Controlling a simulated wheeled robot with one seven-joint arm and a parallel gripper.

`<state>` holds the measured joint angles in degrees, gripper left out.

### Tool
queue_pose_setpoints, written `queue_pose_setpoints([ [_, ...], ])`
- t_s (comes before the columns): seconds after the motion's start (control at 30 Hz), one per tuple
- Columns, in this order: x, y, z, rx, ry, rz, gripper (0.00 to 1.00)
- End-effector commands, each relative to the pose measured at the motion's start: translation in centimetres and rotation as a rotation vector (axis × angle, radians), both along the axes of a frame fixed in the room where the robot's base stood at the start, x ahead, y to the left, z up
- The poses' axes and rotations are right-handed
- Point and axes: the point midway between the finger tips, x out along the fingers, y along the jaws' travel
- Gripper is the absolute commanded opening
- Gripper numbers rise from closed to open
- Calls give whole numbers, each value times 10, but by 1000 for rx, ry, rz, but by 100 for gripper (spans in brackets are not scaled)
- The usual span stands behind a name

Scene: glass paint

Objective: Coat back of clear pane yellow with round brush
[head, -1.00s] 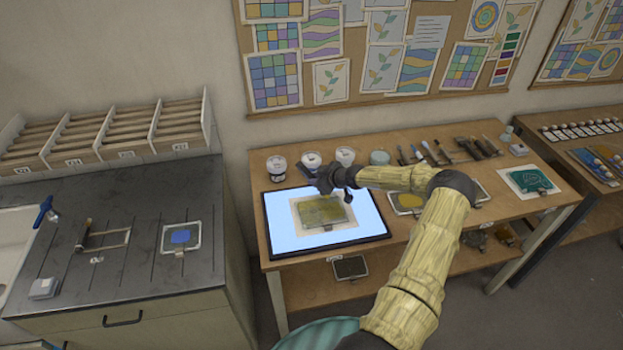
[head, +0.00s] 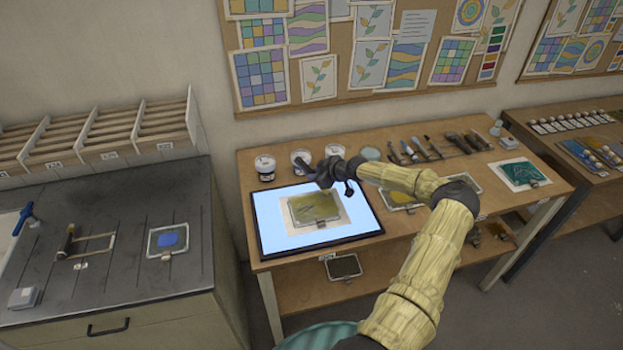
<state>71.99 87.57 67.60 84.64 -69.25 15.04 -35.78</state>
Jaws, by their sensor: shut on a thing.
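The pane (head: 301,212) lies flat on a pale sheet on the glowing light panel (head: 270,226). It looks olive-yellow with darker line marks, and a small clip or tab sits at its front edge. My gripper (head: 326,181) is above the pane's upper right part, pointing down and left. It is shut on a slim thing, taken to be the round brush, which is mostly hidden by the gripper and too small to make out. Whether its tip touches the pane cannot be told.
Lidded jars (head: 265,168) stand behind the light panel. A tray with yellow paint (head: 397,198) is right of it, partly behind my arm. Several brushes and tools (head: 432,147) lie at the back. A tray with blue paint (head: 168,240) is on the left counter.

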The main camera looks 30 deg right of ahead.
Motion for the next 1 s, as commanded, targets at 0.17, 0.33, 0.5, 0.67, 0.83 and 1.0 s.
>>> queue_pose_setpoints([
  [0.17, -1, -2, -2, -1, 4, 0, 0],
  [0.33, -2, -2, -1, -2, 5, 0, 0],
  [0.5, -1, -2, 10, -3, 3, 1, 0],
  [0.67, -1, -2, 24, -4, 3, 2, 0],
  [0.83, -1, -1, 38, -2, 3, 1, 0],
  [1.0, -1, -1, 49, 0, 2, 0, 0],
])
